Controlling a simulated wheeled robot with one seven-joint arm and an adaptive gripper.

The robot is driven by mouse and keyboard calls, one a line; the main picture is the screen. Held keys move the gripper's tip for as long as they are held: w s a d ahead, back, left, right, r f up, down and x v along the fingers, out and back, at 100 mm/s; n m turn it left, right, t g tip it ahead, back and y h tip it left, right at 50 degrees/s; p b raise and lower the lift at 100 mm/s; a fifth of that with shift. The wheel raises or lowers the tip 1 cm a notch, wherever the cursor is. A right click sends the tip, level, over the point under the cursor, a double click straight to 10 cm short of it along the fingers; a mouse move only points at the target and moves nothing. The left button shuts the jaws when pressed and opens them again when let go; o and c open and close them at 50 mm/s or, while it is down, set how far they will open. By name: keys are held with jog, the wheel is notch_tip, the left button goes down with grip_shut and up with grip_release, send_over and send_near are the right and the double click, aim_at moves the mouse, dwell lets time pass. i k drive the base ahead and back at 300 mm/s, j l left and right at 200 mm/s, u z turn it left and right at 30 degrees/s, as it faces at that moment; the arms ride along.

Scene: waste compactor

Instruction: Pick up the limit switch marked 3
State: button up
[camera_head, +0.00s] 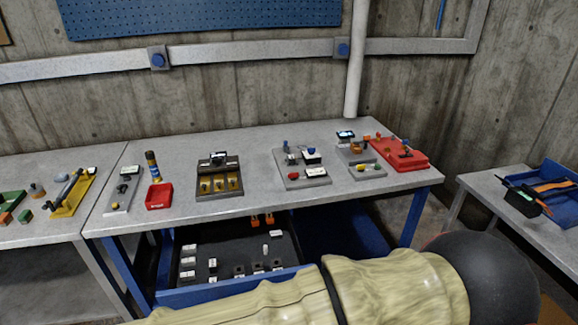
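I cannot make out a limit switch marked 3, because the markings are too small to read. An open drawer (222,249) under the middle table holds several small dark blocks with white faces. Some stand along its left side (188,262) and some along its front (213,264). A small pale upright piece (265,250) and a pair of orange pieces (262,220) are also in it. My arm crosses the bottom of the view, in front of the drawer's near right part. My gripper is not in view.
The middle table (250,150) carries a grey plate with yellow parts (219,159), a red bin (159,203), grey plates (303,182) and a red plate (412,161). A side table at right holds a blue tray (560,178). The middle table's back strip is clear.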

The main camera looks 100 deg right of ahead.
aim_at(291, 158)
jog(key=i+l+z, duration=0.15)
jog(key=z, duration=0.3)
jog(key=i+z, duration=0.7)
jog(key=z, duration=0.15)
jog(key=i+j+z, duration=0.2)
jog(key=z, duration=0.25)
jog(key=i+j+z, duration=0.25)
jog(key=z, duration=0.2)
